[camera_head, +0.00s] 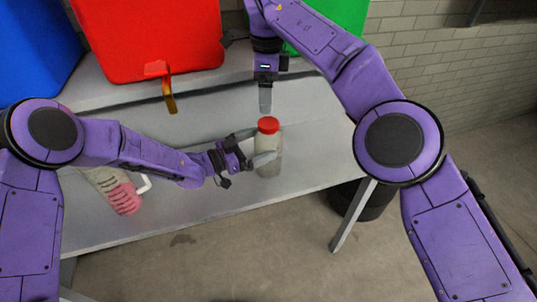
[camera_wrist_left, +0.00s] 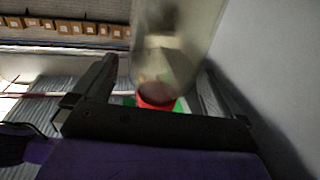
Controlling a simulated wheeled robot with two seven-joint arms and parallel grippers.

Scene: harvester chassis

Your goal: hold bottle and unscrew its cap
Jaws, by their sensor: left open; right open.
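A clear bottle (camera_head: 268,165) with a red cap (camera_head: 268,125) stands upright on the grey table (camera_head: 200,205), near its front edge. My left gripper (camera_head: 258,147) is open with its fingers on either side of the bottle's upper body. In the left wrist view, the bottle (camera_wrist_left: 175,45) lies between the two open fingers, with the red cap (camera_wrist_left: 157,97) close to the gripper's palm. Whether the fingers touch it cannot be told. My right gripper (camera_head: 265,98) points down just above and behind the cap. Its fingers overlap from this angle.
Red (camera_head: 150,40), blue (camera_head: 35,45) and green (camera_head: 335,20) containers stand on a shelf at the back. The table right of the bottle is clear.

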